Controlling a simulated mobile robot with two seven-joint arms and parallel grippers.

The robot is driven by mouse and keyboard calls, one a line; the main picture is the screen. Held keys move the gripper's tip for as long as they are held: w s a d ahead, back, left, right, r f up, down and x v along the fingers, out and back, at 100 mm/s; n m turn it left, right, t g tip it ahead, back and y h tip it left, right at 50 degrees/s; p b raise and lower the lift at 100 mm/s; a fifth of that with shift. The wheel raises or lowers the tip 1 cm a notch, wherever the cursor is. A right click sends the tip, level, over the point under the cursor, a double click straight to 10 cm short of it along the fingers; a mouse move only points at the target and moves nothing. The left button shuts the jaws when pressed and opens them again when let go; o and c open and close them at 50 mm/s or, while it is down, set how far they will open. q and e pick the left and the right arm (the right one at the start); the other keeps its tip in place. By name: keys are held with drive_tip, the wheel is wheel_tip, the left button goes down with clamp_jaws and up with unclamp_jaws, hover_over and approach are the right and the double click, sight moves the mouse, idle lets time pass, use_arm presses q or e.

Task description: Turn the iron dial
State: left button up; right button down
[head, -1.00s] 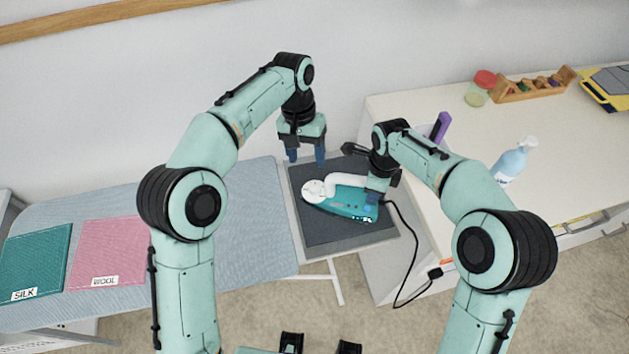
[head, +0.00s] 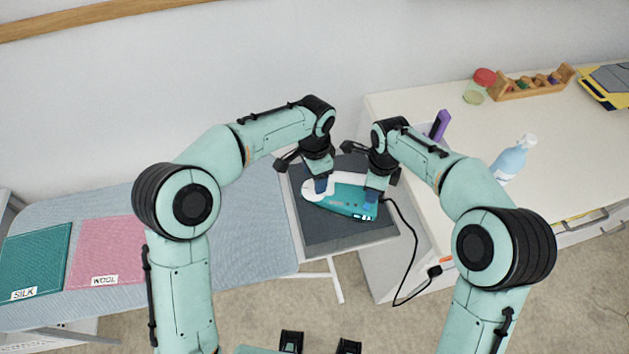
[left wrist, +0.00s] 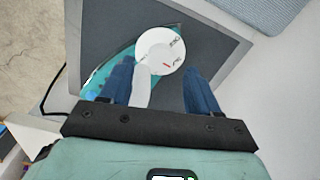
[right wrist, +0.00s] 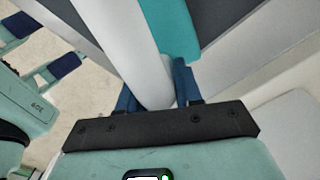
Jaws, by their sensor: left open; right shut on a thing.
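A teal and white iron (head: 345,202) lies on the dark grey rest pad (head: 312,235) at the end of the ironing board. Its round white dial (left wrist: 159,51), with lettering and a small red mark, shows in the left wrist view. My left gripper (head: 320,186) is open above the dial, its blue fingers (left wrist: 160,80) spread to either side of the dial's near edge; contact cannot be told. My right gripper (head: 372,196) is shut on the white handle of the iron (right wrist: 125,45), at the rear end near the cord.
A black cord (head: 412,250) runs from the iron down beside the white cabinet. A teal silk cloth (head: 35,258) and a pink wool cloth (head: 108,250) lie on the blue ironing board (head: 240,215). A spray bottle (head: 510,160) stands on the counter (head: 450,150).

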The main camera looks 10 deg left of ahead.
use_arm(q)
drive_tip(key=shift+f, duration=1.7)
use_arm(e)
drive_tip(key=shift+d, duration=0.1)
use_arm(q)
drive_tip(key=c, duration=1)
drive_tip(key=shift+c, duration=0.2)
drive_tip(key=shift+m, duration=0.3)
drive_tip(key=m, duration=1.1)
drive_tip(key=shift+m, duration=0.4)
